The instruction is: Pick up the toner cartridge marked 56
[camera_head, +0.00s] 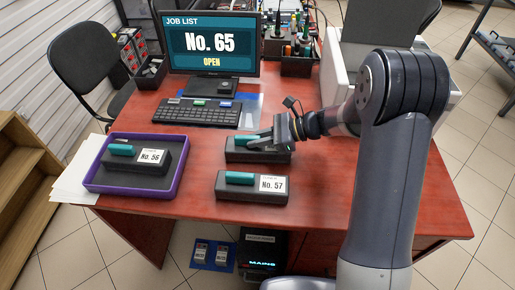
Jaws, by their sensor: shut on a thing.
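The toner cartridge marked No. 56 (133,160) is dark with a teal part on top. It lies in a purple tray (97,181) on the left of the desk, apart from my gripper. My gripper (281,136) is at another dark cartridge with a teal part (244,154), in the middle of the desk behind No. 57. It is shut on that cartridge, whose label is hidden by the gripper. The cartridge marked No. 57 (250,194) lies nearer the desk's front edge.
Tool holders (297,62) and a white case (334,77) are behind my arm. White papers (76,180) lie left of the tray. The desk's front right (320,200) is clear.

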